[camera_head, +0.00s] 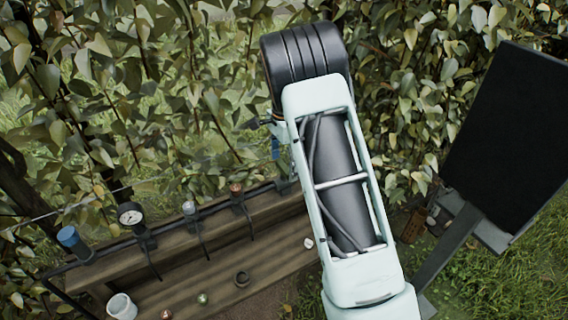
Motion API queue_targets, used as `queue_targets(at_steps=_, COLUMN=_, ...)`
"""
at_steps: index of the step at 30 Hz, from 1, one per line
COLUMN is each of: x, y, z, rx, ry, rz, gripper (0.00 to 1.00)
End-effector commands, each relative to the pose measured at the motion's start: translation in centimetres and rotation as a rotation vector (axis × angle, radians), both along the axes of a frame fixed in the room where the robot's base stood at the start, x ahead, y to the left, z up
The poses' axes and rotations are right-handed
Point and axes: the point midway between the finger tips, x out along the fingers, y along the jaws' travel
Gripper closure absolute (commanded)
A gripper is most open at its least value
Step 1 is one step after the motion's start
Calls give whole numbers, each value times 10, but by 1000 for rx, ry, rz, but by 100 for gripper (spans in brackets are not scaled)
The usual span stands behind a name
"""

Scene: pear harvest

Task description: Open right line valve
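My arm reaches up the middle of the view, and its black end section hides what lies behind it. My gripper is not visible. A dark pipe line (165,225) runs along the wooden bench and passes out of sight behind my arm. At the arm's left edge, a small dark fitting (265,122) and a blue piece (275,147) show. I cannot tell whether they are part of the right line valve. No valve handle can be made out clearly.
The line carries a blue cap (68,237), a round gauge (130,214), a silver-topped fitting (189,208) and a copper-topped fitting (236,190). A white cup (121,306) stands on the wooden bench (215,275). A black panel (505,140) stands right. Leafy branches fill the back.

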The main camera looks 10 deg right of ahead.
Motion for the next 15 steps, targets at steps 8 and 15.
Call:
queue_targets(at_steps=8, x=0, y=0, z=0, rx=0, ry=0, rz=0, gripper=60)
queue_targets(at_steps=15, x=0, y=0, z=1, rx=0, ry=0, rz=8, gripper=67)
